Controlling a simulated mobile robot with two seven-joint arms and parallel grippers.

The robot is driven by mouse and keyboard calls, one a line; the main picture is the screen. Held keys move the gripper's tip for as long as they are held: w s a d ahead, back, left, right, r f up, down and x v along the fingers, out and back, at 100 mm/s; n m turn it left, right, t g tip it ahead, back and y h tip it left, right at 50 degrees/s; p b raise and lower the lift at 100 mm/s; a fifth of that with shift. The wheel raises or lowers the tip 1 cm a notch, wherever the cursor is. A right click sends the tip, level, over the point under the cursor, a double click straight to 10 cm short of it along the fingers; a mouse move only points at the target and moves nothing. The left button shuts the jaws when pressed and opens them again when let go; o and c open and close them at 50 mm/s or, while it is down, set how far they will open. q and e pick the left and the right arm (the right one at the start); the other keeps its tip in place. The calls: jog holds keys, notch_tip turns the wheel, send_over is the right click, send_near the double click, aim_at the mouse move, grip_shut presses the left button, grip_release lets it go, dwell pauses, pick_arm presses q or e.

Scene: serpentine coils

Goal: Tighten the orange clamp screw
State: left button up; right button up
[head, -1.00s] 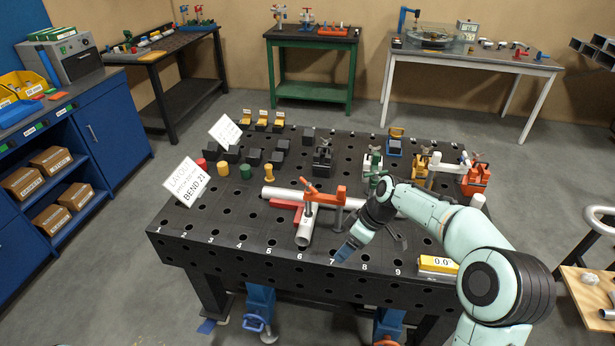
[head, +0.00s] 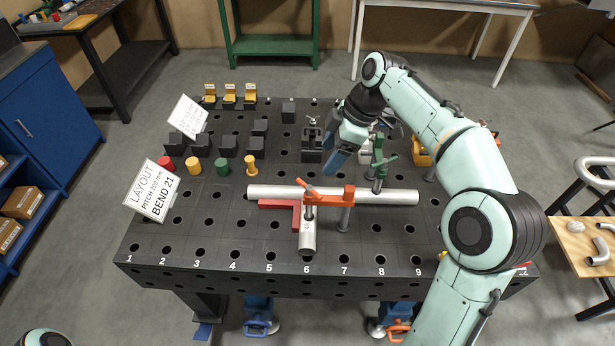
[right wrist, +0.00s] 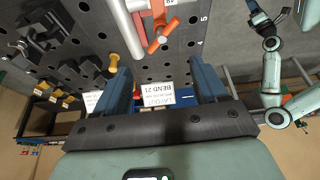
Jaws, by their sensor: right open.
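The orange clamp (head: 330,192) reaches left from a grey post on the black table. Its screw, with an orange handle (head: 306,186), stands upright over the junction of a long silver pipe (head: 385,197) and a short one (head: 307,238). The clamp also shows at the top of the right wrist view (right wrist: 163,28). My right gripper (head: 345,158) is open and empty, behind the clamp and above the table. Its blue fingers are spread wide in the right wrist view (right wrist: 162,82). My left arm shows at the right of that view; its gripper is unclear.
A red angle piece (head: 281,204) lies beside the short pipe. A green clamp (head: 380,165) stands on the right of the long pipe. Coloured pegs, black blocks and a layout sign (head: 153,190) occupy the left. The table's front strip is mostly clear.

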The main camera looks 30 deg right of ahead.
aim_at(309, 186)
jog(key=b+x, duration=0.1)
jog(key=x, duration=1)
jog(key=shift+a+f, duration=0.15)
jog(key=shift+f, duration=0.05)
